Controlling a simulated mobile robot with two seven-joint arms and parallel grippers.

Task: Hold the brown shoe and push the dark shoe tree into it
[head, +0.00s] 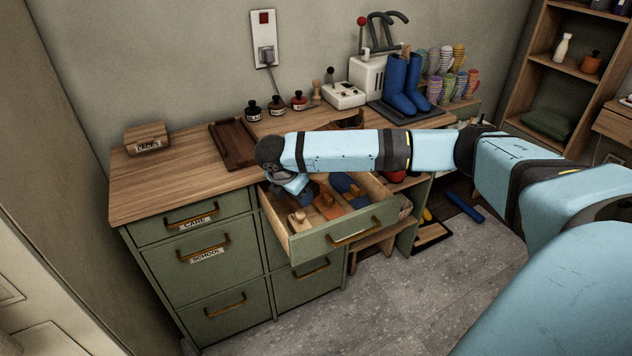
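My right arm reaches in from the right across the bench. Its gripper (292,188) points down at the left part of an open drawer (345,233); its fingers are too hidden and small to tell open from shut. Inside the drawer lie a pale wooden piece (298,221), an orange-brown piece (327,206) and blue items (348,186). A dark shoe tree cannot be made out clearly among them. A dark brown object (353,119), perhaps the brown shoe, shows on the bench top just behind my forearm, which hides most of it. My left gripper is out of view.
The wooden bench top (180,185) is clear at the front left. A dark brown tray (233,146), small dark bottles (254,110), a white machine (345,95) and blue boots (400,88) stand along the back. A shelf (560,65) stands at right.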

